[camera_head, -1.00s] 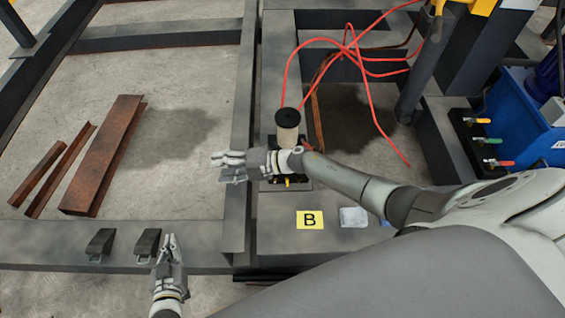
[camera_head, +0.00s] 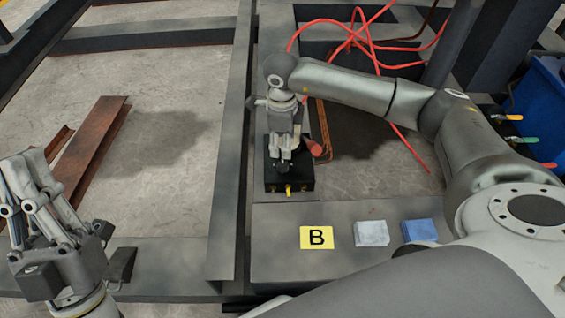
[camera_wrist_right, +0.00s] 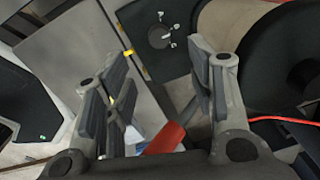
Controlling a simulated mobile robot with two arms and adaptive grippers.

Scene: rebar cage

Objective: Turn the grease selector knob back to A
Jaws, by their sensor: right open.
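The black grease unit box (camera_head: 290,182) sits on the dark steel beam, with small yellow fittings on its front face. My right gripper (camera_head: 283,162) points down just over it and hides much of its top in the head view. In the right wrist view the round dark selector knob (camera_wrist_right: 160,37) shows on the box, with small pale marks around it. My right gripper (camera_wrist_right: 158,75) is open there, and the knob lies beyond its fingertips, apparently untouched. The knob's setting is too small to read. My left gripper (camera_head: 30,180) is raised at the left, away from the unit.
Red hoses (camera_head: 365,45) loop behind.

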